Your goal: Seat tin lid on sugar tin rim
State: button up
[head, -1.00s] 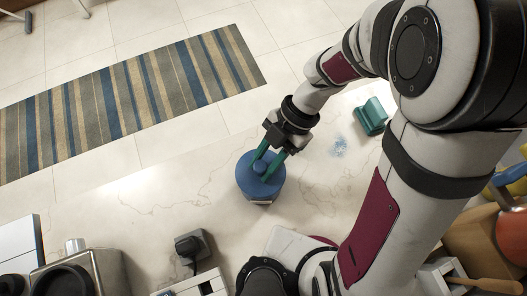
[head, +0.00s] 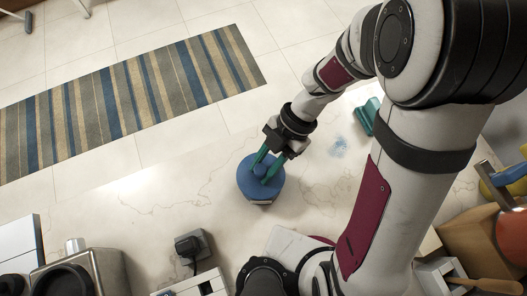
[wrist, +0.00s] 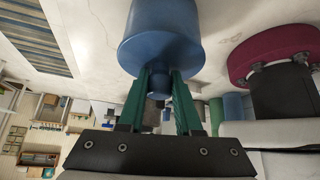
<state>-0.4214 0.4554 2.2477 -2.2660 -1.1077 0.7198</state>
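The tin lid (head: 249,184) is a round blue disc with a small blue knob in its middle. My gripper (head: 263,169) has teal fingers on either side of that knob and looks shut on it. In the wrist view the knob sits between the fingertips of my gripper (wrist: 160,76), with the blue lid (wrist: 161,56) beyond it. A narrow pale edge under the lid's front side in the head view may be the sugar tin. The lid hides most of what is below it, and I cannot tell whether lid and rim touch.
The pale marbled counter (head: 150,205) is clear to the left of the lid. A dark appliance (head: 190,244) and a metal container (head: 80,275) stand near the bottom left.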

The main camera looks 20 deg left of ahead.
jog(key=o, duration=0.5)
jog(key=shift+w+r, duration=0.1)
jog(key=v, duration=1.5)
jog(key=shift+w+d+r, duration=0.2)
